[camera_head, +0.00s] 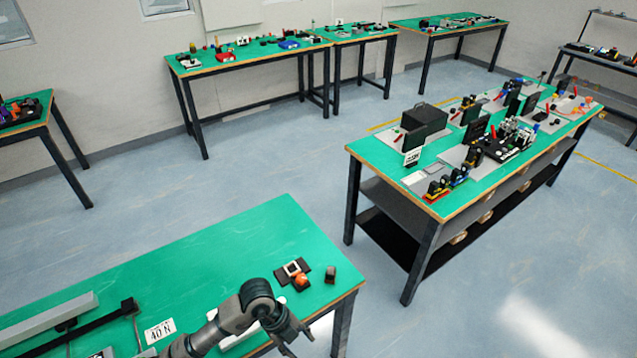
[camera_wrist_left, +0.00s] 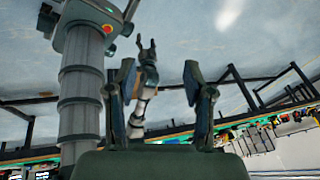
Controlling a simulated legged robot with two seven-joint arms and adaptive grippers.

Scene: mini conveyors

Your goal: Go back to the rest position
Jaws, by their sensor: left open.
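My left gripper (camera_head: 299,343) hangs at the front right edge of the near green table, above the floor. Its jaws are open and empty. In the left wrist view its two fingers (camera_wrist_left: 163,92) stand wide apart with nothing between them. What looks like my right arm's gripper (camera_wrist_left: 147,48) shows small in the background of that view. Its jaw state is too small to tell. The head view does not show it.
The near green table (camera_head: 225,250) holds a dark block (camera_head: 331,274), an orange piece (camera_head: 301,280) by a dark holder, a conveyor rail (camera_head: 45,318) and a "40 N" sign (camera_head: 160,331). A crowded workbench (camera_head: 360,152) stands at the right. Blue floor (camera_head: 290,165) lies free between.

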